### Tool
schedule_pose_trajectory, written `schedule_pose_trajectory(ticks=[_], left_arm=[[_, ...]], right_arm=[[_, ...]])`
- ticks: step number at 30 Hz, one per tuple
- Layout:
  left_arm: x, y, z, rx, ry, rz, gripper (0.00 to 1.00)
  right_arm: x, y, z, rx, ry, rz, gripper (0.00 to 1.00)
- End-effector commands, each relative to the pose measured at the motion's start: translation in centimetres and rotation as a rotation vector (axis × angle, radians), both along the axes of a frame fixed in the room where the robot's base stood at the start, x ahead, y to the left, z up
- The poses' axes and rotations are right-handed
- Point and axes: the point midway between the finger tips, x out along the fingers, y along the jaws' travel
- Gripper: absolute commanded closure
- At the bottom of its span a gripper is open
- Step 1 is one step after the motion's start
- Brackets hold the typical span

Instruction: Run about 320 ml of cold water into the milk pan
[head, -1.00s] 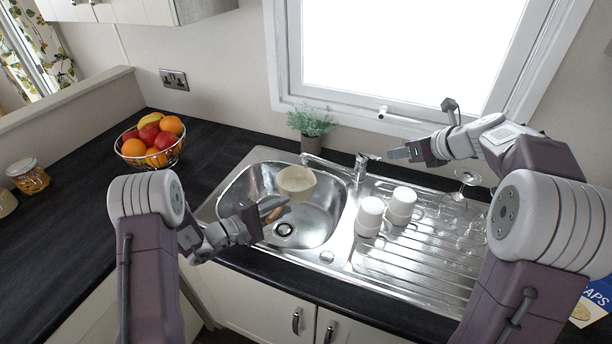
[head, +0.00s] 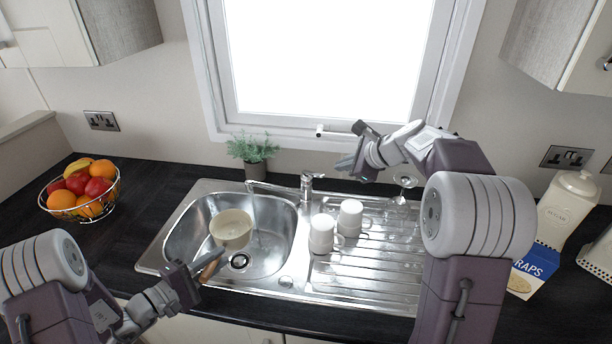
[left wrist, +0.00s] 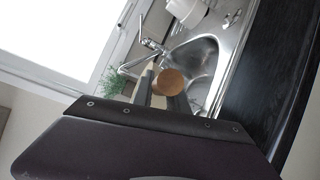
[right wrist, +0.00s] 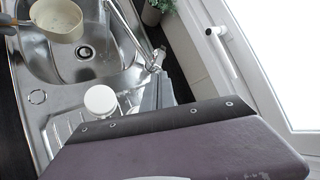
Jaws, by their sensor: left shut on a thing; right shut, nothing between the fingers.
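The cream milk pan (head: 231,230) is held over the sink bowl, below and close to the tap's spout. My left gripper (head: 209,264) is shut on its wooden handle, whose round end (left wrist: 171,82) shows in the left wrist view. The pan's open top (right wrist: 57,17) shows in the right wrist view; I cannot tell any water level. The tap (head: 307,187) has its spout swung left over the bowl. A faint pale streak hangs below the spout; I cannot tell whether it is running water. My right gripper (head: 346,164) is shut and empty, just right of the tap's lever.
Two white mugs (head: 322,234) stand on the drainer (head: 378,272), with stemmed glassware (head: 403,190) behind. A potted plant (head: 253,152) stands behind the sink.

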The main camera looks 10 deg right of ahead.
Motion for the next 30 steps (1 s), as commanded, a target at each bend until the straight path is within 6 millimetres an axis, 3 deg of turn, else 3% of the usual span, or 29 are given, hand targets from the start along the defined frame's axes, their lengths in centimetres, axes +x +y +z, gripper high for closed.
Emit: schedule_pose_trajectory(ticks=[12,18,24,30], left_arm=[[0.1,0.0,0.2,-0.001,-0.006,0.0,1.0],[0.1,0.0,0.2,-0.001,-0.006,0.0,1.0],[0.1,0.0,0.2,-0.002,-0.006,0.0,1.0],[0.1,0.0,0.2,-0.002,-0.006,0.0,1.0]], right_arm=[[0.9,0.1,1.4,-1.018,-0.445,0.91,1.0],[1.5,0.2,2.2,-1.459,-0.629,1.282,1.0],[1.9,0.5,2.7,-1.697,-0.726,1.472,1.0],[2.4,1.0,2.9,-1.727,-0.751,1.494,1.0]])
